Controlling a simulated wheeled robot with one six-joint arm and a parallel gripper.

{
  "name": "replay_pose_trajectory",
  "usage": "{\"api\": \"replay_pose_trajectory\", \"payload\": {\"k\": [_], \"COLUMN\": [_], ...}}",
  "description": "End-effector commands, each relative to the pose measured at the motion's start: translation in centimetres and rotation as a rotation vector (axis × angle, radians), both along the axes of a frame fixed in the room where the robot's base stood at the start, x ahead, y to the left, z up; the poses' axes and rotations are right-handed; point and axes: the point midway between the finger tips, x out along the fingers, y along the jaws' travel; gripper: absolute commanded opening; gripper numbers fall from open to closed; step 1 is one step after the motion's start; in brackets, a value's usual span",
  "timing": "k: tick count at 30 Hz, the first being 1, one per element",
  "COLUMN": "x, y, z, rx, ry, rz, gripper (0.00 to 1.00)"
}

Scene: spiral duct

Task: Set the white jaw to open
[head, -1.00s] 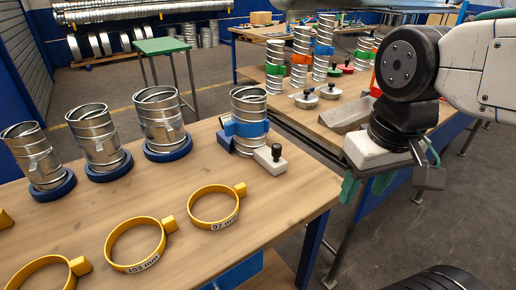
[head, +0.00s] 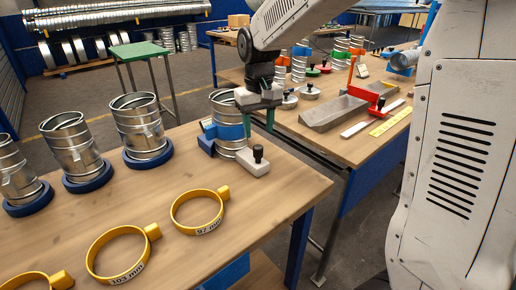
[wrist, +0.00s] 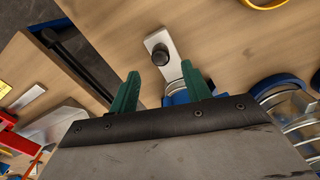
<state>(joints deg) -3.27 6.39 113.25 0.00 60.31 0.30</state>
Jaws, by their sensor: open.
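The white jaw (head: 250,165) is a pale block with a black knob (head: 258,153) on top. It lies on the near workbench, at the front right foot of a metal duct. A blue clamp body (head: 207,138) sits on the other side of this duct (head: 226,104); I cannot tell whether the jaw touches the duct. My gripper (head: 258,124) is open and empty, its green fingers pointing down, above and behind the jaw. In the wrist view, the white jaw (wrist: 168,68) and its knob show between and beyond the fingertips (wrist: 160,72). The duct is mostly hidden there.
Several ducts in blue bases (head: 147,158) stand left of the clamp. Yellow rings (head: 197,211) lie along the bench front. A second bench (head: 350,150) at right holds a grey tray (head: 334,114), a red tool and rulers. A green stool (head: 148,50) stands behind.

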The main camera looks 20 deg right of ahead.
Motion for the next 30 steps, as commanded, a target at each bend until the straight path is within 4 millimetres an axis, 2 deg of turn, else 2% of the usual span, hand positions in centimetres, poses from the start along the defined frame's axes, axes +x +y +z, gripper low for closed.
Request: {"api": "replay_pose_trajectory", "payload": {"k": [12, 16, 24, 25, 30], "x": [-0.1, -0.1, -0.1, -0.1, -0.1], "y": [0.0, 0.0, 0.0, 0.0, 0.0], "z": [-6.2, -7.1, -7.3, -7.3, -7.3], "rx": [0.0, 0.0, 0.0, 0.0, 0.0], "ry": [0.003, 0.003, 0.001, 0.001, 0.001], "rz": [0.001, 0.0, 0.0, 0.0, 0.0], "gripper": [0.48, 0.48, 0.48, 0.45, 0.0]}}
